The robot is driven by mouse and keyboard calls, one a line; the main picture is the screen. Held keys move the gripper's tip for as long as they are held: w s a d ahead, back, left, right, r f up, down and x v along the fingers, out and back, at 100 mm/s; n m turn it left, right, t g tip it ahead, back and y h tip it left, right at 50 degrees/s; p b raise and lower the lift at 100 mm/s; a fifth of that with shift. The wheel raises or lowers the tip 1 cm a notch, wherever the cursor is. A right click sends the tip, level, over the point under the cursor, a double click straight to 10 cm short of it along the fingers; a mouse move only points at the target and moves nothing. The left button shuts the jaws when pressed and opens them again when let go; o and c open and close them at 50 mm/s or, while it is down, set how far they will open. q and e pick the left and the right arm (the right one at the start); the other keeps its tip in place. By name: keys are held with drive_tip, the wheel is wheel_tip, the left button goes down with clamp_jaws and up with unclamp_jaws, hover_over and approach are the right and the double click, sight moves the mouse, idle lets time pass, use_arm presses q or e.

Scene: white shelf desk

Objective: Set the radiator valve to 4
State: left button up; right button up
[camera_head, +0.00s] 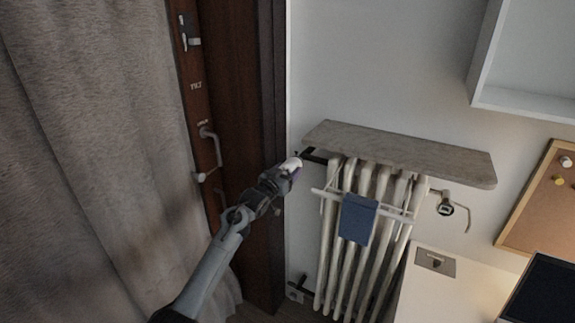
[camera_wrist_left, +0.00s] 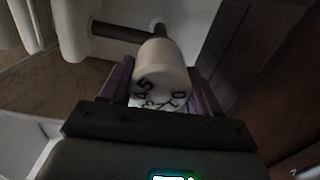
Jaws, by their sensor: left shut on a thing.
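The white radiator valve knob (camera_head: 292,163) sits at the radiator's upper left end, on a dark pipe (camera_head: 312,156). In the left wrist view the knob (camera_wrist_left: 161,75) shows dark markings on its face; 5 and 0 seem readable, others are partly hidden, and I cannot tell which setting it is at. My left gripper (camera_head: 284,174) is shut on the knob, with a purple finger on each side of it in the wrist view (camera_wrist_left: 160,88). My right gripper is not in view.
A white radiator (camera_head: 352,268) carries a rack with a blue cloth (camera_head: 357,219), below a stone-like shelf (camera_head: 400,150). A dark wooden door frame (camera_head: 272,120) and a grey curtain (camera_head: 90,150) stand to the left. A white desk (camera_head: 440,295) is at the lower right.

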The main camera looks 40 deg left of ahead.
use_arm(q)
drive_tip(key=n+p, duration=0.6)
drive_tip(key=shift+r+n+p, duration=0.25)
drive_tip(key=shift+n+p, duration=0.05)
drive_tip(key=n+p, duration=0.3)
drive_tip(key=n, duration=0.1)
drive_tip(key=n+p, duration=0.1)
drive_tip(key=n, duration=0.2)
drive_tip(key=shift+f, duration=0.15)
drive_tip(key=shift+n+p, duration=0.3)
drive_tip(key=shift+n, duration=0.5)
drive_tip(key=shift+f, duration=0.1)
drive_tip(key=o, duration=1)
drive_tip(key=shift+o, duration=0.2)
